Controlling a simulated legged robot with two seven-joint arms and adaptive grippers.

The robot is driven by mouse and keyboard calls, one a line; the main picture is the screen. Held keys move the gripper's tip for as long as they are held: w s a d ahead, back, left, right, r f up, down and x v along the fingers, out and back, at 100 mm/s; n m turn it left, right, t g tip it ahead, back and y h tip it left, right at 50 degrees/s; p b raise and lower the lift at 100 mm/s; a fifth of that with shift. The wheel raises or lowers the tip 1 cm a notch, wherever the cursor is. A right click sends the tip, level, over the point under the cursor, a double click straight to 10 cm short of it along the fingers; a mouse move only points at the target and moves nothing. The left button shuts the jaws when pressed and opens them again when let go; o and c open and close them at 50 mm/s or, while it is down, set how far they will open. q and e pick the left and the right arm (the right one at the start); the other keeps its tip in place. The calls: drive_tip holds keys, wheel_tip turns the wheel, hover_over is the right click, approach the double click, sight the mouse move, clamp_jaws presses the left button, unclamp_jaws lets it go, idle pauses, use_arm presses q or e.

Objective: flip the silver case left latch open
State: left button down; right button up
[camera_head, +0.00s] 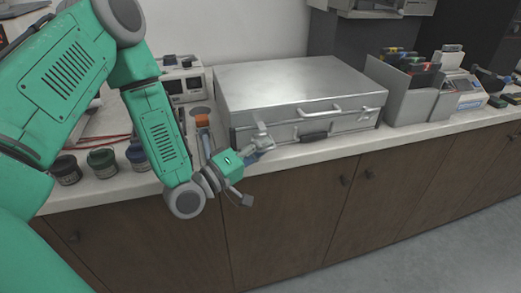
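The silver case (290,85) lies flat on the counter with its lid down and its front facing me. Its left latch (261,129) is on the front left, partly hidden by my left gripper, so its exact position is hard to tell. My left gripper (254,171) is at the case's front left, with its fingers spread wide apart. The upper finger is at or close to the left latch; I cannot tell whether they touch. The other finger hangs lower, in front of the cabinet. My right gripper is not in view.
Dark-lidded jars (103,163) and a white device (185,82) stand left. A grey bin (407,95) of coloured items stands right. The counter's front edge runs close below the case.

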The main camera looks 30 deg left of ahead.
use_arm(q)
drive_tip(key=shift+s+d+f+m+h+b, duration=0.3)
drive_tip(key=shift+d+f+m+h+b, duration=0.2)
drive_tip(key=shift+m, duration=0.5)
drive_tip(key=c, duration=1.6)
unclamp_jaws()
drive_tip(key=shift+c, duration=0.2)
drive_tip(key=d+v, duration=0.1)
drive_tip(key=v, duration=1)
drive_tip(key=shift+s, duration=0.35)
